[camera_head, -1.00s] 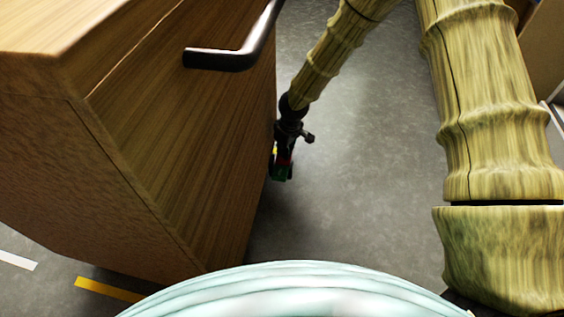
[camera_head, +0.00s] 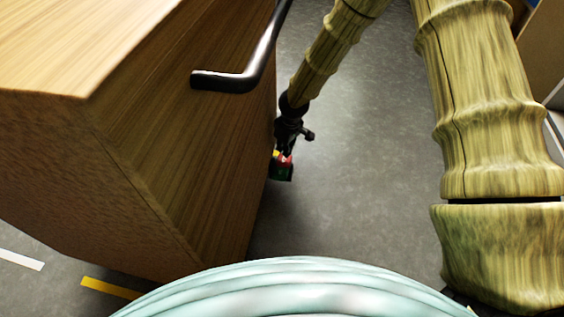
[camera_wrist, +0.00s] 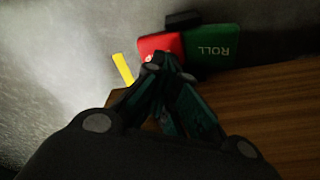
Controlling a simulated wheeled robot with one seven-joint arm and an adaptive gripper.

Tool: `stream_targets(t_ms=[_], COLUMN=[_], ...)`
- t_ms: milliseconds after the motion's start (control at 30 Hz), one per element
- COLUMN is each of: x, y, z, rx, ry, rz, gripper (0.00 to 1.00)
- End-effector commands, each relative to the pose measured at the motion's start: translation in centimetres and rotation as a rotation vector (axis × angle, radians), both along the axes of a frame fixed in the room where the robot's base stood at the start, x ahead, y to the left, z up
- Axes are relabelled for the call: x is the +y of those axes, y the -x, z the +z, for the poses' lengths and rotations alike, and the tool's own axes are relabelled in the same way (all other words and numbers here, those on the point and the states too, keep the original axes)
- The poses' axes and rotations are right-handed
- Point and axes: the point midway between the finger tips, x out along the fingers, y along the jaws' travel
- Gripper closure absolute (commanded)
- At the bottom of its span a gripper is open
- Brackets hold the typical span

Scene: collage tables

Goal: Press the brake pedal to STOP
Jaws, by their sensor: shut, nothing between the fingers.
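The brake pedal has a red pad (camera_wrist: 160,45) beside a green pad (camera_wrist: 211,47) that reads ROLL, upside down in the wrist view. In the head view the red pad (camera_head: 285,160) and green pad (camera_head: 282,174) show low beside the wooden cabinet's edge. My gripper (camera_wrist: 157,62) is shut and empty, its fingertips at the lower edge of the red pad in the wrist view. I cannot tell whether they touch it. In the head view the small dark gripper (camera_head: 284,150) is just above the red pad, partly hidden by the cabinet.
A wooden cabinet (camera_head: 190,150) with a dark handle (camera_head: 225,80) fills the left side, close to my gripper. A yellow strip (camera_wrist: 122,69) sits left of the red pad. Grey floor (camera_head: 350,180) to the right is clear. Brown furniture stands at the far right edge.

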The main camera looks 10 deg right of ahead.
Motion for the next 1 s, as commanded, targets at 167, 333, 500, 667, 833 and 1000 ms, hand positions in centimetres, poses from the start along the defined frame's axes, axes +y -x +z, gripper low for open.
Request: stream_targets(t_ms=[167, 333, 500, 667, 833, 1000], x=[0.0, 0.0, 0.0, 0.0, 0.0, 0.0], y=[0.0, 0.0, 0.0, 0.0, 0.0, 0.0], z=[1.4, 2.4, 3.3, 3.7, 3.6, 3.6], rx=[0.000, 0.000, 0.000, 0.000, 0.000, 0.000], ry=[0.000, 0.000, 0.000, 0.000, 0.000, 0.000], rz=[0.000, 0.000, 0.000, 0.000, 0.000, 0.000], gripper=[1.00, 1.00, 1.00, 1.00, 1.00, 1.00])
